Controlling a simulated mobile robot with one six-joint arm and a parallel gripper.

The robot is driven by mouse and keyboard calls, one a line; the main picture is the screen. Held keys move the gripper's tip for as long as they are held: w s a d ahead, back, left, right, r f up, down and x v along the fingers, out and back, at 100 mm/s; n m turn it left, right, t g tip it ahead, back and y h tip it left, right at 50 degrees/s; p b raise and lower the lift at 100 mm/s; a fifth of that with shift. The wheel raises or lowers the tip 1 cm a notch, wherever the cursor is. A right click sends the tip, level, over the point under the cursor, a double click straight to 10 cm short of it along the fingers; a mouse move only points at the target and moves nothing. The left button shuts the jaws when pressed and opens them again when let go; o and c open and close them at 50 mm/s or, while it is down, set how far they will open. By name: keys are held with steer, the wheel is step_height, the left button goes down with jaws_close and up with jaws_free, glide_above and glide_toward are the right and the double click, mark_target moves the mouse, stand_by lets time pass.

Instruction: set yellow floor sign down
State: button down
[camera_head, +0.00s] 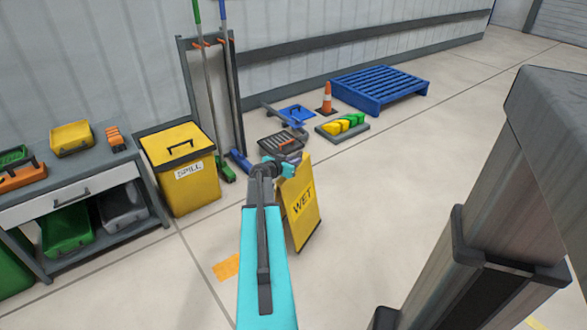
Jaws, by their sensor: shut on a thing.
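The yellow floor sign (303,207) is a folding panel marked "WET". It stands nearly upright and slightly tilted in the middle of the camera_head view. My gripper (288,169) is at the sign's top edge and is shut on it. My arm reaches up from the bottom of the picture and hides the sign's left side. The sign's lower edge is close to the floor (370,190), but I cannot tell whether it touches.
An orange floor patch (227,268) lies left of my arm. A yellow spill bin (190,192) and a workbench (70,187) stand at the left. Floor right of the sign is clear.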

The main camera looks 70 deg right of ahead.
mark_target(280, 182)
steer(key=shift+f+b, duration=0.35)
steer(key=shift+f, duration=1.3)
steer(key=c, duration=1.8)
jaws_free()
steer(key=shift+o, duration=0.2)
steer(key=shift+p+v, duration=0.55)
steer(key=shift+v, duration=5.55)
